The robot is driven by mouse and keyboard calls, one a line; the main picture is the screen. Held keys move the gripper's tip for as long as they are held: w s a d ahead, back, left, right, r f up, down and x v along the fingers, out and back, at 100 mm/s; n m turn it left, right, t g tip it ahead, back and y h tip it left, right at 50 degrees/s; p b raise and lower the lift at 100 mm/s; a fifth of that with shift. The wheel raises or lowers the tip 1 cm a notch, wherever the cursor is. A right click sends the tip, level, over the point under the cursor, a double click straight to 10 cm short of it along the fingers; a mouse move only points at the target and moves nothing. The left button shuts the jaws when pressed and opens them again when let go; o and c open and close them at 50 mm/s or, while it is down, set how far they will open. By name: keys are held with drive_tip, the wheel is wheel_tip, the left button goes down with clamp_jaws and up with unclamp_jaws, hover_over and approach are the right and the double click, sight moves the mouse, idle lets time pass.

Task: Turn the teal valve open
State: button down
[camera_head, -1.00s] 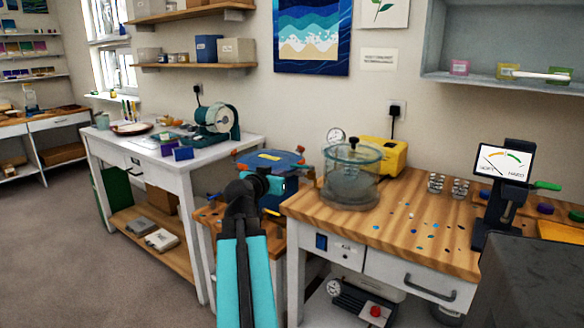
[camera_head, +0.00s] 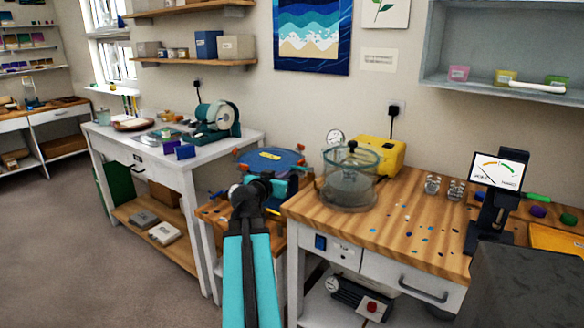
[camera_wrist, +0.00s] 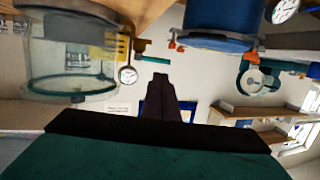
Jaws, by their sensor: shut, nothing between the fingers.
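The teal valve appears to be the short teal bar handle (camera_wrist: 155,60) on a dark stem in the wrist view, which is upside down. It is beside the clear vacuum chamber (camera_wrist: 70,50) and a round gauge (camera_wrist: 127,75). I cannot make out the valve handle there.
A blue pot (camera_head: 270,160) with orange clamps stands close to my arm, left of the wooden bench (camera_head: 400,228). A yellow pump (camera_head: 382,155) is behind the chamber. Glass jars (camera_head: 432,184) and a dark meter stand (camera_head: 490,215) are to the right.

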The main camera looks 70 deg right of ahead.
sight(297, 168)
drive_tip(key=shift+d+p, duration=0.4)
drive_tip(key=shift+p, duration=2.35)
drive_tip(key=shift+s+d+f+p, duration=0.1)
drive_tip(key=shift+d+f+p, duration=0.3)
drive_tip(key=shift+d, duration=1.1)
drive_tip(key=shift+w+d+f+p, duration=0.1)
drive_tip(key=shift+d+f+p, duration=0.25)
drive_tip(key=shift+d, duration=1.1)
drive_tip(key=shift+s+d+f+p, duration=0.1)
drive_tip(key=shift+d+f+p, duration=0.3)
drive_tip(key=shift+d, duration=1.1)
drive_tip(key=shift+r, duration=0.1)
